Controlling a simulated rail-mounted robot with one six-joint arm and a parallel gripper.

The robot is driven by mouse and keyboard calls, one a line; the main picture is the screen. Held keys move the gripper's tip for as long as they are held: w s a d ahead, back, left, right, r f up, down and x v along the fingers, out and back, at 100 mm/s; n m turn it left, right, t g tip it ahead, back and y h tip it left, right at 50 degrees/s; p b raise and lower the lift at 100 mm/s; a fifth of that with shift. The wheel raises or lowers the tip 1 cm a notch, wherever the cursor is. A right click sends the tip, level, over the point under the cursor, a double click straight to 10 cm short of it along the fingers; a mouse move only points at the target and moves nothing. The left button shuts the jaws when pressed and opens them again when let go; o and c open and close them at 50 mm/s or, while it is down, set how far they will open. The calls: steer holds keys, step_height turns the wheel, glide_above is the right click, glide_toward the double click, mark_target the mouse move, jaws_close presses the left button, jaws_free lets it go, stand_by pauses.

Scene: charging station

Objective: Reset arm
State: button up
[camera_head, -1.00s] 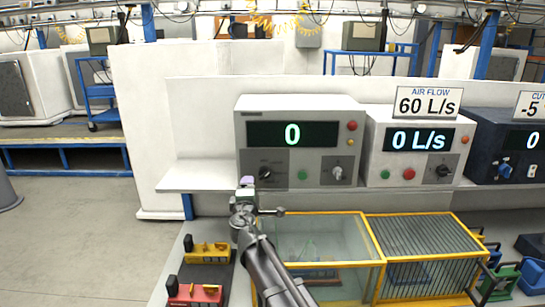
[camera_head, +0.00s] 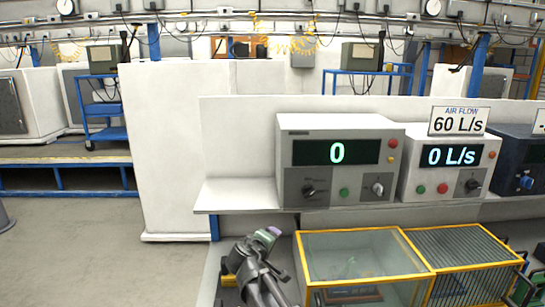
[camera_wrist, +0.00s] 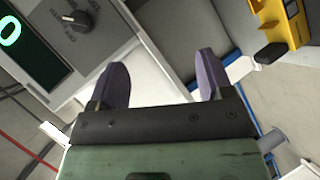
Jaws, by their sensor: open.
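My gripper (camera_head: 270,233) shows in the head view at the lower middle, in front of the white shelf and left of the yellow-framed glass box. In the wrist view my gripper (camera_wrist: 160,85) has its two purple fingers spread apart, with nothing between them. It is open and empty. It touches nothing that I can see. The grey control unit (camera_head: 337,160) reading 0 stands on the shelf above and to the right of it. Part of that unit, with a black knob (camera_wrist: 78,20), shows at the upper left of the wrist view.
The yellow-framed glass box (camera_head: 350,252) and a barred yellow cage (camera_head: 460,245) stand at the lower right. A second unit (camera_head: 448,165) reads 0 L/s under an air flow sign (camera_head: 459,121). The white shelf (camera_head: 235,195) edge is close above my gripper. Open floor (camera_head: 75,240) lies left.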

steer(key=s+d+f+m+g+y, duration=0.1)
steer(key=s+d+f+m+g, duration=0.2)
steer(key=s+d, duration=0.3)
steer(key=s+d+f+m+g+y, duration=0.2)
steer(key=s+d+g, duration=0.3)
steer(key=s, duration=0.5)
steer(key=s+d+f+m+g+y, duration=0.2)
steer(key=s+d+f+m+g, duration=0.2)
steer(key=s+d, duration=0.3)
steer(key=shift+s+f+m, duration=0.3)
steer(key=shift+s+f, duration=0.3)
